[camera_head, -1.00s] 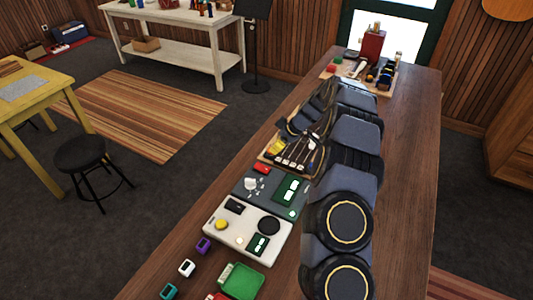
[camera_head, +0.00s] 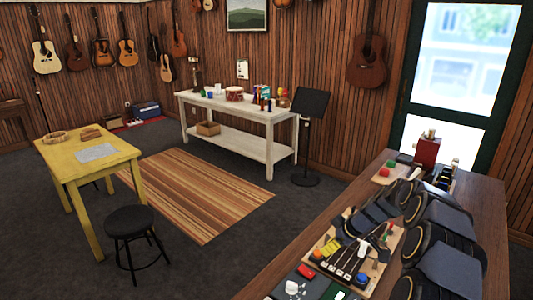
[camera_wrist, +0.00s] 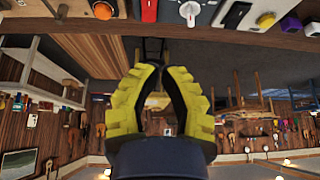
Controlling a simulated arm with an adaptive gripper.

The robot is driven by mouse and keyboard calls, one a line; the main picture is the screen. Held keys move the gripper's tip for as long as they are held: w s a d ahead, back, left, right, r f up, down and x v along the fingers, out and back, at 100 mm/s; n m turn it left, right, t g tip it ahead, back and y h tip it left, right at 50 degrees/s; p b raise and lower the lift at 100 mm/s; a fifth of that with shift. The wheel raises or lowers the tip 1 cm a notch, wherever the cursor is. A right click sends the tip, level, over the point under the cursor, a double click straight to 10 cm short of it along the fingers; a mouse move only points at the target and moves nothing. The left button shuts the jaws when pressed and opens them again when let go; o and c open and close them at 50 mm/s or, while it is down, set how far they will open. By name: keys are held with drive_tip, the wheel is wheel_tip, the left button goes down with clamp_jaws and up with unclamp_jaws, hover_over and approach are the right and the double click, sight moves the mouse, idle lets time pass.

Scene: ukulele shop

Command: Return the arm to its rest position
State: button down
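My arm (camera_head: 443,222), with dark grey padded links, lies folded low along the right side of the wooden counter in the head view. My gripper (camera_wrist: 160,70) shows in the wrist view with two yellow ribbed fingers and black inner faces. I cannot clearly make out the gripper in the head view, among the arm links and the items on the counter.
A white table (camera_head: 270,118), music stand (camera_head: 308,125), yellow table (camera_head: 118,152) and black stool (camera_head: 130,221) stand beyond. The striped rug (camera_head: 190,190) is clear.

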drive_tip(key=s+a+r+m+g, duration=0.2)
drive_tip(key=s+a+r+g, duration=0.1)
drive_tip(key=s+a+r, duration=1.1)
drive_tip(key=s+d+m+g+h, duration=0.1)
drive_tip(key=s+m+h, duration=0.1)
drive_tip(key=s, duration=1.1)
drive_tip(key=s+d+m+g+h, duration=0.1)
drive_tip(key=s+m, duration=0.3)
drive_tip(key=s, duration=0.9)
drive_tip(key=shift+s+d+f+m+g+h, duration=0.3)
drive_tip(key=shift+d+f+m+h, duration=0.1)
drive_tip(key=shift+d+h, duration=0.25)
